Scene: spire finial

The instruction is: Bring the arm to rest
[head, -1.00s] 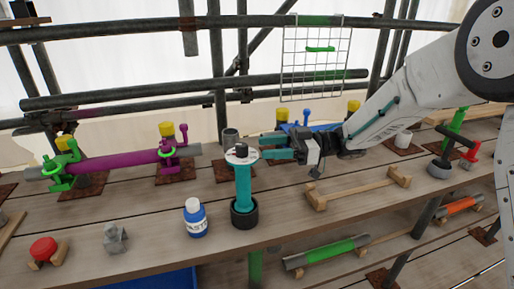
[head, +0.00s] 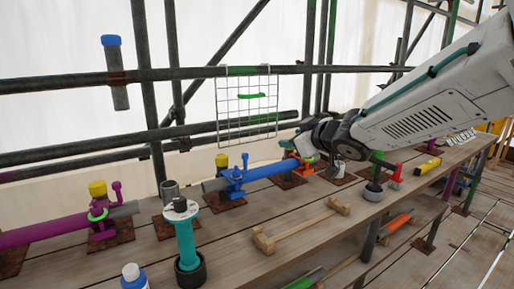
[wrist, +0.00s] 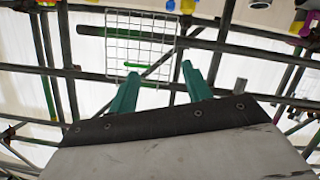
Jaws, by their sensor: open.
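In the wrist view my gripper (wrist: 158,84) shows two teal fingers spread apart with nothing between them. Behind them in that view are the wire grid panel and scaffold tubes. In the head view my arm reaches in from the right, and its wrist (head: 325,138) is above the far part of the bench; the fingers are mostly hidden there. A teal post (head: 186,245) stands upright in a black cup (head: 190,272), with a pale disc (head: 181,209) and a dark piece on top. My gripper is clear of the post, to its right and farther back.
A wooden rack (head: 300,226) sits on the bench in front. The wire grid (head: 247,110) hangs from scaffold tubes behind.

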